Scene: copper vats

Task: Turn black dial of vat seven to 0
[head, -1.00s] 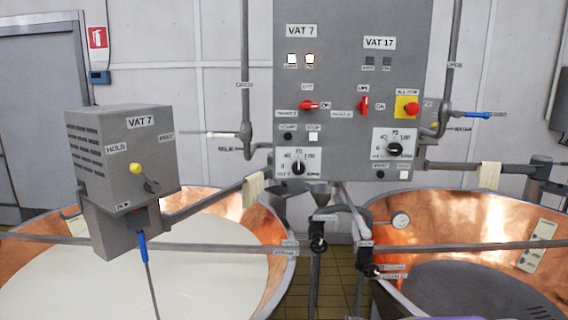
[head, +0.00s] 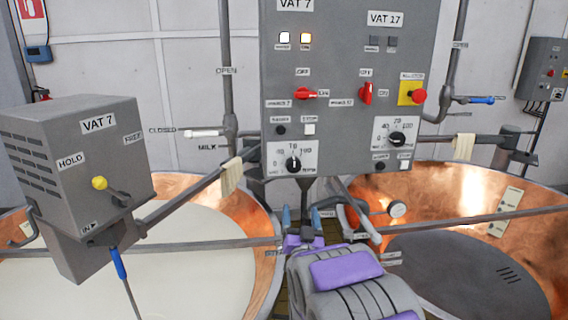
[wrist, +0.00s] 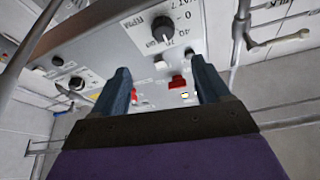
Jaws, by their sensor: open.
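The black dial of vat seven (head: 293,163) sits on a white scale plate at the lower left of the grey panel. Its white mark points about straight up, near 70. It also shows at the top of the wrist view (wrist: 162,25), turned upside down. My gripper (head: 301,220) is below the panel, lower than the dial and apart from it. In the wrist view my gripper (wrist: 160,92) has two blue fingers spread wide with nothing between them. The dial lies beyond the fingertips.
The vat 17 dial (head: 397,139) is to the right. Red switches (head: 306,93) and a red stop button (head: 418,96) sit above. The vat seven box (head: 88,150) stands left, above a copper vat with white liquid.

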